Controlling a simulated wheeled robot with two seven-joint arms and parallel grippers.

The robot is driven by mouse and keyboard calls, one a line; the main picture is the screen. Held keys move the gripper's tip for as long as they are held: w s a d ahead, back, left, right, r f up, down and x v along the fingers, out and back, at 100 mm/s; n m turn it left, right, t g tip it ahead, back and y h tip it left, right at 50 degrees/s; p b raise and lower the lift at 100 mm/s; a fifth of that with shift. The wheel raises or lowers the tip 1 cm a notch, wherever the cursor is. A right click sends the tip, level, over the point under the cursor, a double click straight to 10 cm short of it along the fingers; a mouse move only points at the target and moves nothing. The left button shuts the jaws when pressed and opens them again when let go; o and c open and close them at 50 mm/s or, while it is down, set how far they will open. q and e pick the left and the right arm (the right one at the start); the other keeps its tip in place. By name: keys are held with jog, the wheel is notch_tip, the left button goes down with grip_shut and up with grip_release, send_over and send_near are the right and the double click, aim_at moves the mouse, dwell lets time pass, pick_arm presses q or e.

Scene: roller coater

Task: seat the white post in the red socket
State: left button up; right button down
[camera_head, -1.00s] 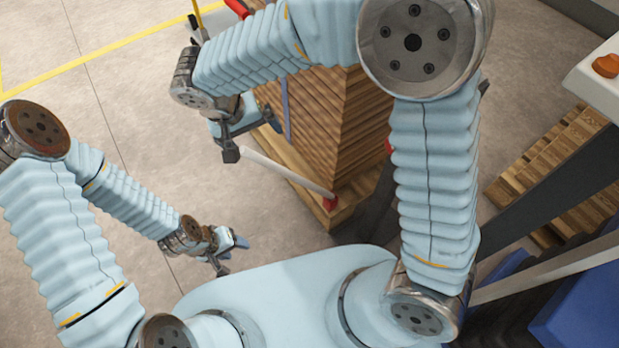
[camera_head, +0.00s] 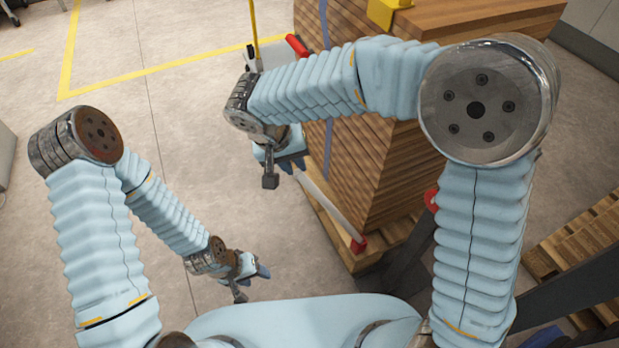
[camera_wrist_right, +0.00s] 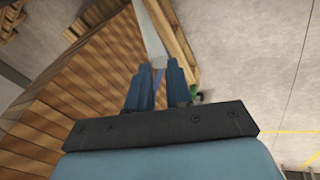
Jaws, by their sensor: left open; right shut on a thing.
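The white post (camera_head: 328,207) slants along the near side of a stack of boards in the head view. Its lower end overlaps the red socket (camera_head: 359,244) at the pallet's near corner; I cannot tell whether it is seated in it. My right gripper (camera_head: 281,172) is at the post's upper end, shut on it. In the right wrist view the post (camera_wrist_right: 152,38) runs out beyond the two blue fingers (camera_wrist_right: 159,88), and its far end leaves the top of the picture. My left gripper (camera_head: 252,284) is open and empty, lower left of the post.
The board stack (camera_head: 385,150) stands on a wooden pallet (camera_head: 385,240) right of the post, with a yellow piece (camera_head: 388,12) on top. Another pallet (camera_head: 580,245) lies at the right. Bare floor (camera_head: 190,85) lies to the left.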

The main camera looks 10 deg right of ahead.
aim_at(321, 198)
jog(key=s+d+f+g+h, duration=0.2)
jog(key=s+d+f, duration=0.3)
jog(key=s, duration=0.1)
jog(key=s+a+r, duration=0.9)
jog(key=r, duration=0.3)
jog(key=shift+s+a+n+p, duration=0.2)
jog(key=shift+s+n+p, duration=0.05)
jog(key=shift+n+p, duration=0.15)
jog(key=shift+c, duration=1.9)
grip_release()
jog(key=shift+r, duration=0.15)
